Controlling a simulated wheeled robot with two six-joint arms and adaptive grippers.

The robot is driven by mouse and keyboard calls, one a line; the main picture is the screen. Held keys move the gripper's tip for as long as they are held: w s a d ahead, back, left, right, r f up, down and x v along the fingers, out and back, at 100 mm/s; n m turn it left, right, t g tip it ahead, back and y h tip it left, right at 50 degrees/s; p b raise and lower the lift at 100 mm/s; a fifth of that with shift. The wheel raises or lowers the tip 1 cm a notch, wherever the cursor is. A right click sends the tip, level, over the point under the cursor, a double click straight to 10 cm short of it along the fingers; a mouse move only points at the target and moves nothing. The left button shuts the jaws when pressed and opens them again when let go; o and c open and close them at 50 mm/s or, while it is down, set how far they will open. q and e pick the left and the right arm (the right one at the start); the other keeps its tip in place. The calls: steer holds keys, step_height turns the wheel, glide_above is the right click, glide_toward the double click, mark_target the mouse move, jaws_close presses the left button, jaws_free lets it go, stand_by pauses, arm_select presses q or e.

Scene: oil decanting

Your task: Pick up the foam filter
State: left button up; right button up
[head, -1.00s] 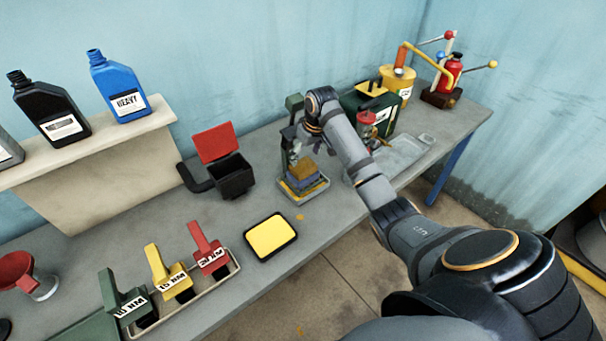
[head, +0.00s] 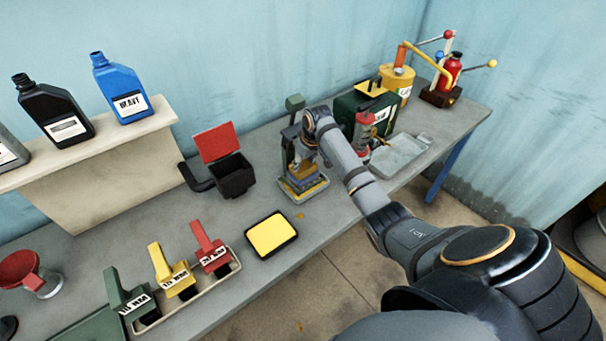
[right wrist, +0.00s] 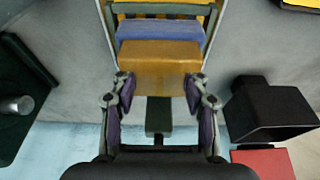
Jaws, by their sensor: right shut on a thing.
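The foam filter, an orange-tan block (right wrist: 158,62), sits above a blue layer (right wrist: 160,30) on a small frame with yellow slats. In the head view the same stack stands in a shallow tray (head: 287,192) near the middle of the bench. My right gripper (head: 300,160) is over the stack, its fingers partly hidden by my own wrist. In the right wrist view my right gripper (right wrist: 160,88) is shut on the orange block, one finger at each side of it. I cannot tell whether the block is clear of the blue layer. My left gripper is not in view.
A black box with a red lid (head: 234,178) is left of the stack, and a yellow pad (head: 271,235) lies in front. A grey tray (head: 400,157) and a red-topped device (head: 363,128) are to the right. Torque handles (head: 172,277) stand at the front left.

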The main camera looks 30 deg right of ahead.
mark_target(302, 164)
steer(key=c, duration=0.4)
steer(key=shift+c, duration=0.2)
steer(key=shift+r, duration=0.1)
steer(key=shift+r, duration=0.35)
steer(key=b+v, duration=0.1)
steer(key=v, duration=0.1)
steer(key=shift+r, duration=0.4)
steer(key=s+a+r+b, duration=0.2)
steer(key=s+r+b, duration=0.1)
steer(key=s+r, duration=0.6)
steer(key=s, duration=0.4)
steer(key=shift+s+a+r, duration=0.2)
steer(key=shift+a+r, duration=0.05)
steer(key=shift+a, duration=0.05)
